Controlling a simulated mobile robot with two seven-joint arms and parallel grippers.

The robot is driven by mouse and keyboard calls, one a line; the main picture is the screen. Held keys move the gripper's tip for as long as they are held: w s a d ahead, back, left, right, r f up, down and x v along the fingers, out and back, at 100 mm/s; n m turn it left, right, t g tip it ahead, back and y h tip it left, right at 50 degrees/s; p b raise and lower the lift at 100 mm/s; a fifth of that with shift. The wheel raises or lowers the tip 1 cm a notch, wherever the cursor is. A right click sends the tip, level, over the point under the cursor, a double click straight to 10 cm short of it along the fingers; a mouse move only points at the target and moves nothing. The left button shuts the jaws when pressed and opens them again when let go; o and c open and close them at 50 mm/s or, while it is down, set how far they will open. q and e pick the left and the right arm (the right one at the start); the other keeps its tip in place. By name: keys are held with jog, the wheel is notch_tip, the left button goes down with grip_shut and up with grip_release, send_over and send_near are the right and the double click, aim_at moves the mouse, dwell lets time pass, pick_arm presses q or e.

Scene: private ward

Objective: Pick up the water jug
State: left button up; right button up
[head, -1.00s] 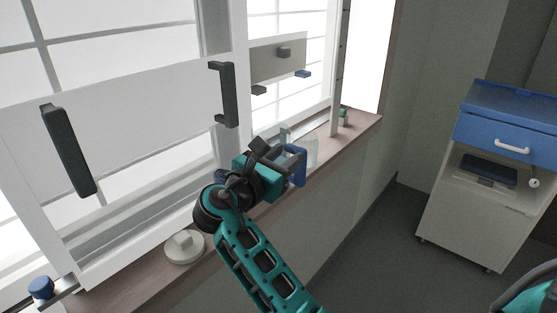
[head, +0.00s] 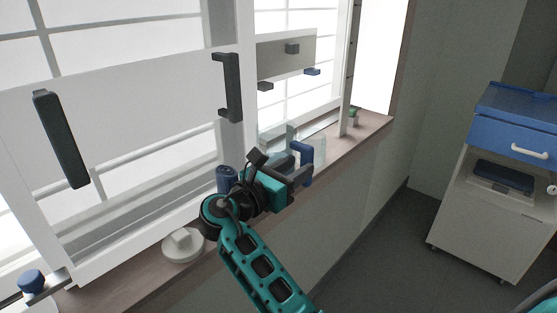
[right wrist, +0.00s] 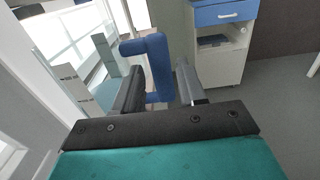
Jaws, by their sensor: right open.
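The water jug (head: 319,149) stands on the window sill, with a clear body and a blue handle (head: 306,153) facing the room. My right gripper (head: 300,180) is open at the handle in the head view and partly covers its lower end. In the right wrist view, the blue handle (right wrist: 157,62) stands between the two open fingers of my right gripper (right wrist: 160,85). I cannot tell whether either finger touches it. The jug's clear body (right wrist: 97,92) shows faintly to the left of the handle. My left gripper is not in view.
The sill (head: 345,142) is narrow, with the window frame close behind. A blue and white bedside cabinet (head: 490,210) stands at the right. Floor between is clear.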

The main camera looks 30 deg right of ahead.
aim_at(303, 162)
jog(key=b+x, duration=0.1)
jog(key=x, duration=0.5)
jog(key=shift+d, duration=0.1)
grip_shut()
jog(key=shift+r, duration=0.1)
dwell(0.4)
